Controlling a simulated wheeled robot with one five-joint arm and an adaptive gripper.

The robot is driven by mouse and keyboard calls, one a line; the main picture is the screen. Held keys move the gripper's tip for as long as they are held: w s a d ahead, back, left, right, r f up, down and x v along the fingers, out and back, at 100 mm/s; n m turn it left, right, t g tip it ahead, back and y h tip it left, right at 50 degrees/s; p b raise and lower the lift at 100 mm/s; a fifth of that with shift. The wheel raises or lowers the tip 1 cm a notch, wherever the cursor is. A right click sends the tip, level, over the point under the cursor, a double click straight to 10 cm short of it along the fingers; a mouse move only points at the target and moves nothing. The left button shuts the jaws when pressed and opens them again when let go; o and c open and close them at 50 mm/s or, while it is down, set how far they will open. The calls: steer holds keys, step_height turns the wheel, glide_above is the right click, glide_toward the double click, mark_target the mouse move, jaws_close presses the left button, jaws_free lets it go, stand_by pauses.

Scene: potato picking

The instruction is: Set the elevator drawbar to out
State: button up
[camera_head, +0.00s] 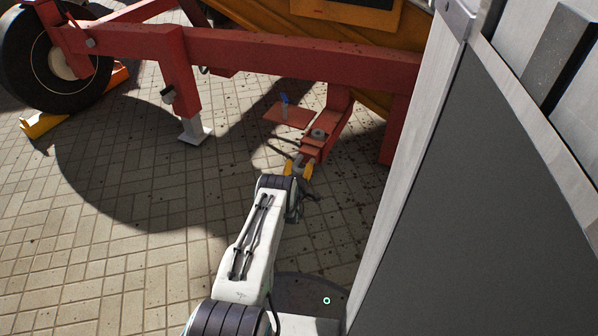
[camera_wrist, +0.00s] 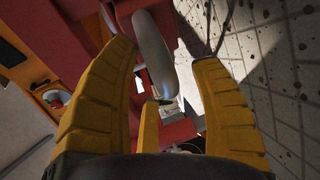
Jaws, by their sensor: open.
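A short red bar (camera_head: 314,148), which looks like the drawbar, juts from under the long red beam towards me in the head view. A grey round fitting (camera_head: 318,133) sits on top of it. My gripper (camera_head: 298,168) is at the near end of this bar, with its yellow fingers pointing at it. In the wrist view, my gripper (camera_wrist: 165,95) has its yellow fingers spread. A smooth grey rounded piece (camera_wrist: 152,52) shows between them, with red metal behind it. Whether the fingers touch it cannot be told.
A red plate (camera_head: 284,115) with a blue-topped pin (camera_head: 284,102) lies beside the bar. A support leg (camera_head: 193,130) and a wheel (camera_head: 58,60) stand at left. A grey panel (camera_head: 480,190) closes off the right. The paving (camera_head: 110,220) at left is clear.

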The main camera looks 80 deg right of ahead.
steer(key=shift+c, duration=0.3)
steer(key=shift+f, duration=0.1)
jaws_close()
